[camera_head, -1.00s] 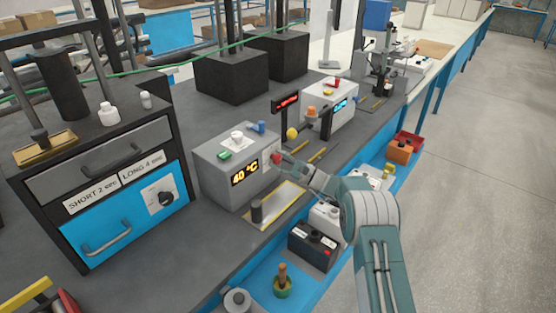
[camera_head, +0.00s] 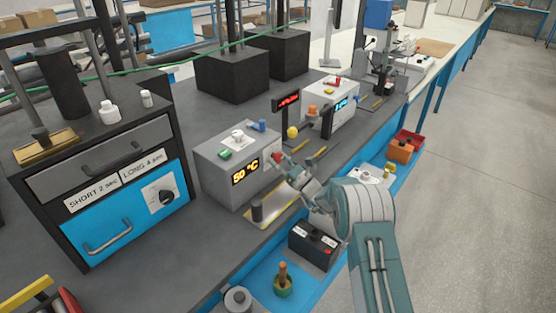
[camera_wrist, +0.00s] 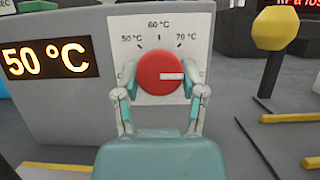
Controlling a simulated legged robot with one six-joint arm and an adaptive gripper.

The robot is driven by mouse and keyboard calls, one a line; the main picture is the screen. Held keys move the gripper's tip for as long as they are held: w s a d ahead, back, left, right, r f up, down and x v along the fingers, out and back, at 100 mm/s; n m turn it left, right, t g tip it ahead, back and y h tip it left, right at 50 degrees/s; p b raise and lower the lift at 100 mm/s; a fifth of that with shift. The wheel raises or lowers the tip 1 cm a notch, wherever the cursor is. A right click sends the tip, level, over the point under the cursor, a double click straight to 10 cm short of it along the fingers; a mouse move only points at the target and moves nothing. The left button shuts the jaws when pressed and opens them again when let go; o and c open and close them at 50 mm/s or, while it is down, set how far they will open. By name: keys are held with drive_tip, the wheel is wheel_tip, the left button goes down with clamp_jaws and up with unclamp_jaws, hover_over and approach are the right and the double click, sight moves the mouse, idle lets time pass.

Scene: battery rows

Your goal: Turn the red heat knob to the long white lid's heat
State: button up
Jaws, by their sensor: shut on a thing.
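The red heat knob (camera_wrist: 160,73) sits on the front of a grey heater box (camera_wrist: 45,112), with a white dial plate (camera_wrist: 192,28) behind it marked 50, 60 and 70 °C. A small pale mark shows right of the knob's centre. My gripper (camera_wrist: 163,84) is shut on the knob, one finger at each side. The box's display (camera_wrist: 48,58) reads 50 °C. In the head view my gripper (camera_head: 286,167) reaches the knob (camera_head: 277,157) from the right. I cannot tell which white part is the long white lid.
A cabinet (camera_head: 120,207) with SHORT 2 sec and LONG 4 sec labels stands left. A black battery (camera_head: 314,246) sits below my arm. A yellow ball on a post (camera_wrist: 276,30) stands right of the knob. A second grey box (camera_head: 328,104) stands behind.

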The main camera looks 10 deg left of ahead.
drive_tip(key=shift+m, duration=0.3)
drive_tip(key=o, duration=1.1)
drive_tip(key=shift+d, duration=0.1)
drive_tip(key=shift+o, duration=0.2)
drive_tip(key=v, duration=0.7)
drive_tip(key=shift+s+d+f, duration=0.15)
drive_tip(key=shift+f, duration=0.05)
